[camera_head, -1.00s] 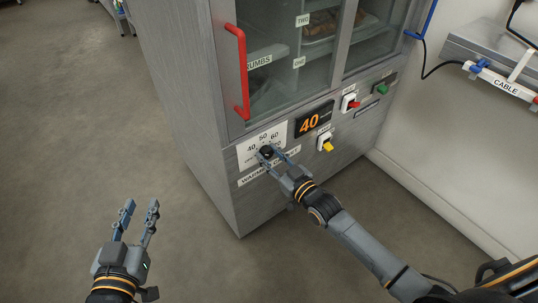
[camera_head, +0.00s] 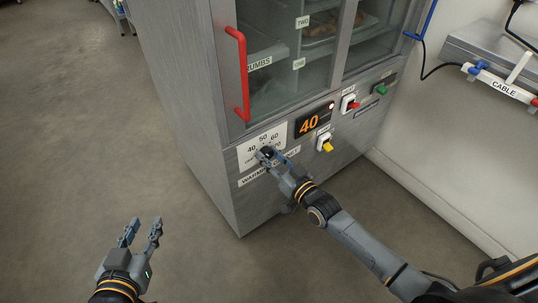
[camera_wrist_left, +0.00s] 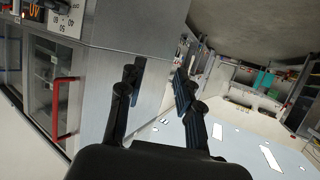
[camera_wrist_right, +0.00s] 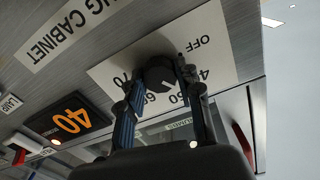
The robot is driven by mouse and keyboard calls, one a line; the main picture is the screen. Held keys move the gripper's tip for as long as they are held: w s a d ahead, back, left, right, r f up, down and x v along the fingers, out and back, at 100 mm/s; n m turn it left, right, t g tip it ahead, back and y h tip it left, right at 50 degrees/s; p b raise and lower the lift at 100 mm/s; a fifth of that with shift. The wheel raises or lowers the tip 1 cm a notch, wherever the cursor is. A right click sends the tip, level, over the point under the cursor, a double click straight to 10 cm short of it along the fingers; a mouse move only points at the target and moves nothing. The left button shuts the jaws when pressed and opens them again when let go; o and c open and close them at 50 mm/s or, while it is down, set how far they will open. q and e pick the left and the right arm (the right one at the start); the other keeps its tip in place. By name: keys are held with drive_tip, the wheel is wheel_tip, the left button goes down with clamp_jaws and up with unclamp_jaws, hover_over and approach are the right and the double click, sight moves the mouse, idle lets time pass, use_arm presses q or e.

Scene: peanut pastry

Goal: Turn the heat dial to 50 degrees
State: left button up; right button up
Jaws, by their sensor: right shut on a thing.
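The heat dial (camera_wrist_right: 160,76) is a dark round knob on a white scale plate (camera_wrist_right: 112,70) marked OFF, 40, 50, 60 and 70. The plate is on the front of the warming cabinet (camera_head: 190,110). My right gripper (camera_head: 268,155) is shut on the dial, with one finger on each side of it in the right wrist view (camera_wrist_right: 155,88). The fingers hide most of the dial in the head view, and its pointer cannot be made out. The orange display (camera_head: 311,121) beside the plate reads 40. My left gripper (camera_head: 143,227) is open and empty, away from the cabinet.
A yellow switch (camera_head: 327,147), a red switch (camera_head: 353,105) and a green switch (camera_head: 382,89) are to the right of the dial. A red door handle (camera_head: 240,75) sticks out above the plate. The floor (camera_head: 70,130) at left is clear.

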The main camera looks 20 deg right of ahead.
use_arm(q)
drive_tip(key=shift+s+f, duration=0.15)
drive_tip(key=shift+f, duration=0.1)
use_arm(e)
drive_tip(key=shift+m, duration=1.8)
use_arm(q)
drive_tip(key=shift+s+a+f+g, duration=0.35)
drive_tip(key=shift+f+g, duration=0.15)
drive_tip(key=shift+f, duration=0.1)
use_arm(e)
drive_tip(key=m, duration=0.2)
drive_tip(key=shift+m, duration=0.6)
drive_tip(key=o, duration=1.1)
drive_tip(key=shift+c, duration=0.2)
use_arm(q)
drive_tip(key=shift+d+r, duration=0.1)
